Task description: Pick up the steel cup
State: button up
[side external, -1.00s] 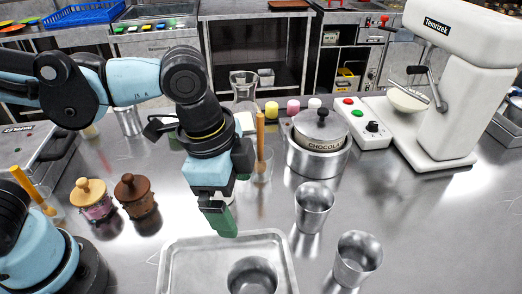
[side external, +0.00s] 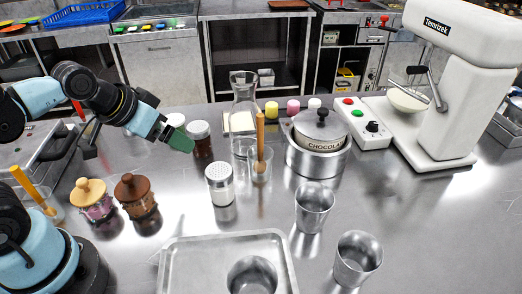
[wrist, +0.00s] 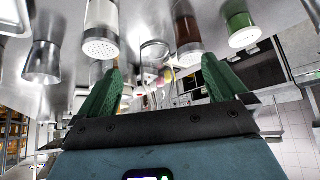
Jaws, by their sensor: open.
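Several steel cups are in the side view. One steel cup (side external: 313,205) stands upright on the counter right of centre, and a second steel cup (side external: 357,258) stands nearer at its lower right. A third (side external: 252,278) is at the tray, cut off by the bottom edge. My gripper (side external: 182,140) has green fingers and is high at the left, away from these three cups. In the wrist view my gripper (wrist: 160,85) is open, with no object held between its fingers. A steel cup (wrist: 42,62) shows at the left there; I cannot tell which one.
A shaker (side external: 219,185), a brown jar (side external: 201,145) and a glass with a wooden stick (side external: 261,165) stand between my gripper and the cups. A steel tray (side external: 180,270) is in front. A chocolate pot (side external: 320,135) and a white machine (side external: 440,110) stand behind and right.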

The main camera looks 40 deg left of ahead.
aim_at(314, 199)
jog(key=w+d+m+h, duration=0.1)
jog(key=d+m, duration=0.1)
jog(key=d, duration=0.2)
jog(key=w+d+m+h, duration=0.2)
jog(key=d, duration=0.1)
jog(key=w+d+m+g+h, duration=0.1)
jog(key=d+m, duration=0.1)
jog(key=d, duration=0.2)
jog(key=shift+w+d+r, duration=0.15)
jog(key=shift+w+d, duration=0.1)
jog(key=shift+d, duration=0.1)
jog(key=shift+w+d+f+m+g+h, duration=0.25)
jog(key=shift+w+d+f+m+h, duration=0.55)
jog(key=shift+d, duration=1.5)
jog(key=shift+w+d+f+m+g+h, duration=0.3)
jog(key=shift+d+f+m, duration=0.75)
jog(key=shift+d, duration=1.3)
jog(key=shift+w+d+f+m+g+h, duration=0.15)
jog(key=shift+w+d+f+m+h, duration=0.7)
jog(key=shift+d, duration=1.45)
jog(key=shift+s+a+f+x, duration=0.1)
jog(key=shift+f+x, duration=0.05)
jog(key=shift+x, duration=0.75)
jog(key=shift+s+a+f+x, duration=0.1)
jog(key=shift+x, duration=0.75)
jog(key=shift+s+a+f+x, duration=0.1)
jog(key=shift+f+x, duration=0.05)
jog(key=shift+x, duration=0.75)
jog(key=c, duration=0.9)
jog(key=shift+r, duration=0.15)
